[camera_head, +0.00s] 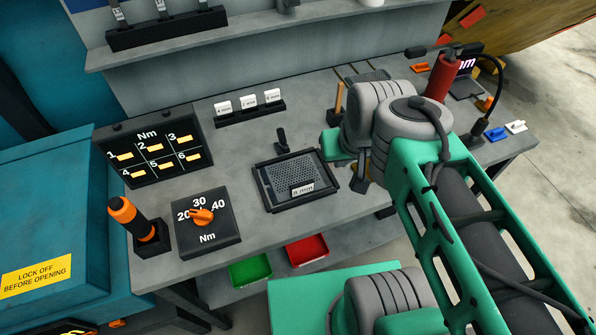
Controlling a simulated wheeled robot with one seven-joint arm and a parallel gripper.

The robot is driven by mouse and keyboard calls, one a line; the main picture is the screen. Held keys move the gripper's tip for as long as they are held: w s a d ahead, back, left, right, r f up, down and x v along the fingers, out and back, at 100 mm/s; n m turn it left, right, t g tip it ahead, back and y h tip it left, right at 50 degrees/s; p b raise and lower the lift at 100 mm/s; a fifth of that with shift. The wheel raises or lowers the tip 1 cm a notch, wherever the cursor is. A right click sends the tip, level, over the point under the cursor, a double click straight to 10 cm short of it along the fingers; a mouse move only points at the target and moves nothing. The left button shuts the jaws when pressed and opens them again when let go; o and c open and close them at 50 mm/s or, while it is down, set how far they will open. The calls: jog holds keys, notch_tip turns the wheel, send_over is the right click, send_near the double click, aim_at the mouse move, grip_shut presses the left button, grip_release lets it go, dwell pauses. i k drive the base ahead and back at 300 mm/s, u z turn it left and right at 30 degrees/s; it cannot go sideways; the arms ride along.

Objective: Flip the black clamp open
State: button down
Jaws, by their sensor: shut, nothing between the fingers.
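A small black clamp (282,141) stands at the back edge of a black-framed tray (262,197) on the grey bench, its lever sticking up. A perforated grey plate (288,174) with a white label lies in the tray. My gripper (359,184) is just right of the tray, below my grey wrist, and apart from the clamp. It is small in view and partly hidden by my arm. It is shut and holds nothing.
A dial box (207,238) and an orange-black tool (131,219) stand at the front left. A numbered panel (153,148) and white labelled blocks (248,107) stand behind. A red cylinder (439,78) is behind my arm. Bench around the clamp is clear.

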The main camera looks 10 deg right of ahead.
aim_at(281, 132)
jog(key=k, duration=1.15)
jog(key=u, duration=0.95)
jog(key=i, duration=1)
